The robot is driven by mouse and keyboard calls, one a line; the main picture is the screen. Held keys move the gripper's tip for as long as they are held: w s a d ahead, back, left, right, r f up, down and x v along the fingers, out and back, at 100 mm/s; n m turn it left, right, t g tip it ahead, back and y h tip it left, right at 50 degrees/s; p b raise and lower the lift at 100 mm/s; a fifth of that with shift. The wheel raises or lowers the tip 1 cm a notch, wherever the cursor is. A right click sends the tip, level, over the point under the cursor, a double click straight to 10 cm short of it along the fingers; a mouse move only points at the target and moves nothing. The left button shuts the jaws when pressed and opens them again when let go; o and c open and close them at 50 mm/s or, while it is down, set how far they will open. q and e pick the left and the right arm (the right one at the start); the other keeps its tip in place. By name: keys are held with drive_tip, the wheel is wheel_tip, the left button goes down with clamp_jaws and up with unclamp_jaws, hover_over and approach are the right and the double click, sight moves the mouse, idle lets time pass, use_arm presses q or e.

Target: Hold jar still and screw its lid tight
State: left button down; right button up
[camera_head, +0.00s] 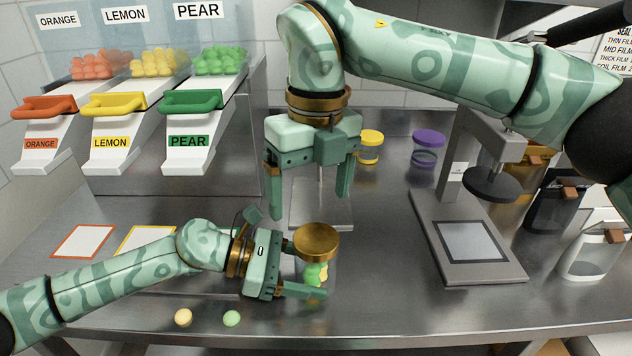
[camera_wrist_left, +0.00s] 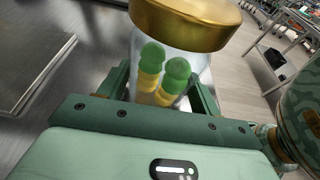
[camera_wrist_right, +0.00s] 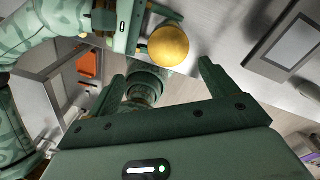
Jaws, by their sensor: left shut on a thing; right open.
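A clear jar (camera_head: 326,271) with green and yellow gummies inside stands near the front middle of the steel counter. A gold lid (camera_head: 317,242) sits on top of it; I cannot tell how tight it is. My left gripper (camera_head: 305,271) is shut around the jar body below the lid. The left wrist view shows the jar (camera_wrist_left: 172,85) between its fingers with the lid (camera_wrist_left: 185,22) above. My right gripper (camera_head: 309,188) is open and empty, fingers pointing down, above and behind the lid. The lid (camera_wrist_right: 168,45) shows ahead of the open fingers in the right wrist view.
Orange, lemon and pear dispensers (camera_head: 187,130) stand at the back left. A grey press (camera_head: 470,240) stands to the right. Yellow (camera_head: 183,317) and green (camera_head: 232,318) gummies lie in front; pouches (camera_head: 592,252) stand far right.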

sight(316, 237)
drive_tip(key=shift+w+d, duration=0.25)
drive_tip(key=shift+d+f+h, duration=0.1)
drive_tip(key=shift+f+h, duration=0.05)
drive_tip(key=shift+h, duration=0.15)
wheel_tip(316, 237, down, 8)
drive_tip(key=shift+f, duration=0.2)
